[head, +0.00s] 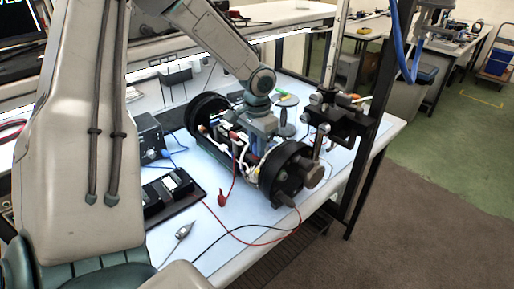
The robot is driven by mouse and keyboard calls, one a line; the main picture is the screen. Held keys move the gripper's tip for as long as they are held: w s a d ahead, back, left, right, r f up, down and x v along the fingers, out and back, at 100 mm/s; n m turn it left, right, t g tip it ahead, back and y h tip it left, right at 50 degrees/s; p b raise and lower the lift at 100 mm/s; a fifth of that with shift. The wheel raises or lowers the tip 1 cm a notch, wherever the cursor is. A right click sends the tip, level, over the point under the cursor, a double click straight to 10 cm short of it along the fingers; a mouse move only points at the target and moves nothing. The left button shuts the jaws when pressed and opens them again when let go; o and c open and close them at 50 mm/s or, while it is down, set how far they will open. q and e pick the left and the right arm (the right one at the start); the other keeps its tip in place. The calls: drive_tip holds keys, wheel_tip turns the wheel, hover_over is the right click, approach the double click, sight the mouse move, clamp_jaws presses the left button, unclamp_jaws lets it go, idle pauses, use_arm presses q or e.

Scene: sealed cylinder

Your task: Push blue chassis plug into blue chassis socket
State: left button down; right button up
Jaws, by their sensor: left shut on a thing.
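The chassis (228,135) is an open cylinder frame with black end rings, lying on the pale bench mat, with wiring and white parts inside. My left gripper (262,145) points down into its middle and is shut on a small bluish part. This looks like the blue chassis plug, but the fingers and the chassis hide most of it. The blue chassis socket cannot be made out, so I cannot tell whether the plug touches it. My right gripper is not in view.
A black box (150,135) with a blue cable and a black tray (172,194) stand left of the chassis. A black clamp (340,118) on an upright post is at the right. Red and black leads (245,240) lie in front. A pointed tool (180,236) lies near the front edge.

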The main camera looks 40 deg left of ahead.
use_arm(q)
drive_tip(key=shift+r+p, duration=2.25)
drive_tip(key=shift+r, duration=0.6)
wheel_tip(320, 180, down, 3)
drive_tip(key=b, duration=0.2)
drive_tip(key=shift+r+b, duration=0.2)
drive_tip(key=shift+b, duration=0.15)
drive_tip(key=shift+r, duration=0.1)
